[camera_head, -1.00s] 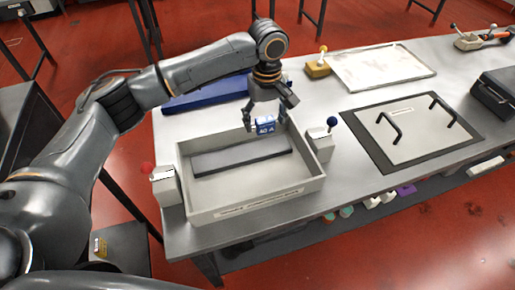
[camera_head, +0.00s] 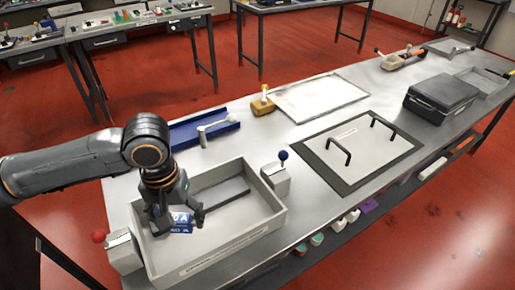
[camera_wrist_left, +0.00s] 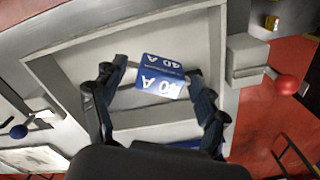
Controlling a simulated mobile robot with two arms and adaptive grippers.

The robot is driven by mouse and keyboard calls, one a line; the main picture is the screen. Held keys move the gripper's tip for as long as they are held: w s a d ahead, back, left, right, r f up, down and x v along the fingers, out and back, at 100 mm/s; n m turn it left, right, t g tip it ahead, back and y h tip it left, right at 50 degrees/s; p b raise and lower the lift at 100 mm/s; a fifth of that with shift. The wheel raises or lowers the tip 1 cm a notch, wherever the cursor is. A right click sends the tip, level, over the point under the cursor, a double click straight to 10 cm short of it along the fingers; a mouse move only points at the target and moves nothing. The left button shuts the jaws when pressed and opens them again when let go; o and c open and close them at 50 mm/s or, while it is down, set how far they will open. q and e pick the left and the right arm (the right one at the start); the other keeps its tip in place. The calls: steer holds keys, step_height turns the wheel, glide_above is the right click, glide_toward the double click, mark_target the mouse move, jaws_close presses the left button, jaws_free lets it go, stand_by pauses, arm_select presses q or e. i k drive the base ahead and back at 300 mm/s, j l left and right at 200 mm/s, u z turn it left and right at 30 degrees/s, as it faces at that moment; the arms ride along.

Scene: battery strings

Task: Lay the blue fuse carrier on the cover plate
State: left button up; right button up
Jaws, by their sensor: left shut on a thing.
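My left gripper (camera_head: 180,222) is shut on the blue fuse carrier (camera_head: 181,220), which bears white "40 A" lettering. It holds the carrier over the left part of the beige box. In the left wrist view the carrier (camera_wrist_left: 163,78) sits between the two fingers (camera_wrist_left: 158,88), tilted, with the box floor behind it. The cover plate (camera_head: 362,150), a pale square with two black handles and a dark border, lies on the bench to the right, well apart from the gripper. Its top is bare besides the handles. My right gripper is not in view.
The beige box (camera_head: 238,236) has raised walls and holds a dark grey bar (camera_head: 222,192). Levers with a blue knob (camera_head: 283,155) and a red knob (camera_head: 98,237) stand beside it. A blue tray (camera_head: 190,130), a pale panel (camera_head: 320,97) and a black case (camera_head: 440,97) are on the bench.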

mark_target(355, 147)
steer(key=l+z, duration=0.1)
steer(key=l, duration=0.3)
steer(key=i+l+z, duration=0.1)
steer(key=l, duration=0.35)
steer(key=i+l+z, duration=0.15)
steer(key=l, duration=0.25)
steer(key=i+j+z, duration=0.1)
steer(key=i+z, duration=0.2)
steer(key=i, duration=0.3)
steer(key=i+j+z, duration=0.1)
steer(key=j, duration=0.25)
steer(key=i, duration=0.05)
